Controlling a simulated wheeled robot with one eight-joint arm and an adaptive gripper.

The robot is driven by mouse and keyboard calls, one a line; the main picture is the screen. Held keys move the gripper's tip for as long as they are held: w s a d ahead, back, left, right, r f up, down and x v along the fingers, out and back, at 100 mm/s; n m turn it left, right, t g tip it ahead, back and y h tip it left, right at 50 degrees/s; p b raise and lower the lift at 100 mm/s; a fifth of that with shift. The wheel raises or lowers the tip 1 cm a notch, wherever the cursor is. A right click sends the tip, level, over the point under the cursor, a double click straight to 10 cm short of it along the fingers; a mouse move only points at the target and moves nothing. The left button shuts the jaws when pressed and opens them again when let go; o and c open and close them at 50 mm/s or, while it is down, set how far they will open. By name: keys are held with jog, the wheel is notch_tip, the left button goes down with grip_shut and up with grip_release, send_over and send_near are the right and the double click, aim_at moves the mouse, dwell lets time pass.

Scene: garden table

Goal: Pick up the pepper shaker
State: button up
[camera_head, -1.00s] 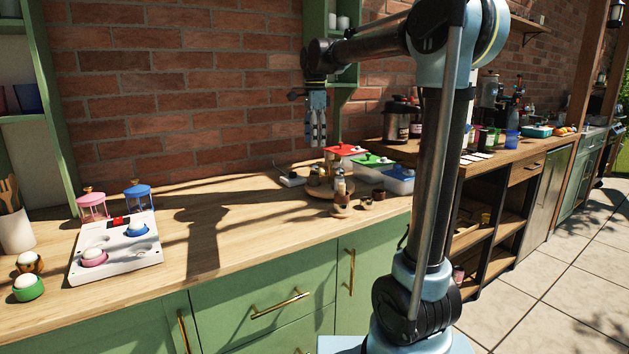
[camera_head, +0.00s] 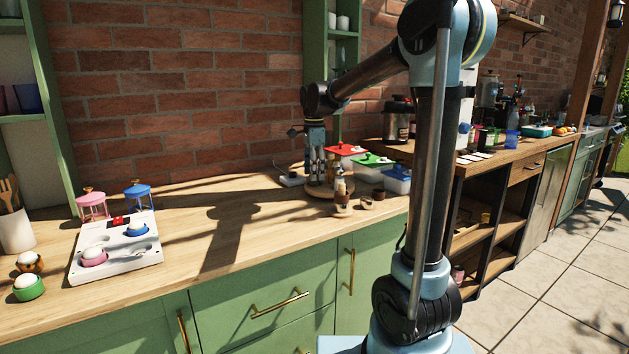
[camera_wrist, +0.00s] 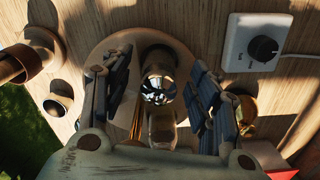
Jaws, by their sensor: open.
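My gripper (camera_head: 316,178) points down over the round wooden tray (camera_head: 319,193) near the wall. In the wrist view, its two dark fingers stand apart (camera_wrist: 158,100) on either side of a small shaker with a shiny metal top (camera_wrist: 158,88). This looks like the pepper shaker, but no label shows. The fingers appear apart from it. Another bottle-like piece (camera_wrist: 163,126) stands close to it, partly hidden by my gripper's body. In the head view my fingers mostly hide what stands on the tray.
A brown shaker-like piece (camera_head: 341,190) stands just in front of the tray, with small wooden cups (camera_head: 379,194) beside it. A white dial box (camera_wrist: 258,42) lies near the tray. The counter's middle is clear.

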jog(key=shift+f, duration=0.35)
jog(key=shift+c, duration=0.2)
jog(key=c, duration=1.2)
jog(key=shift+o, duration=0.2)
jog(key=shift+r, duration=0.15)
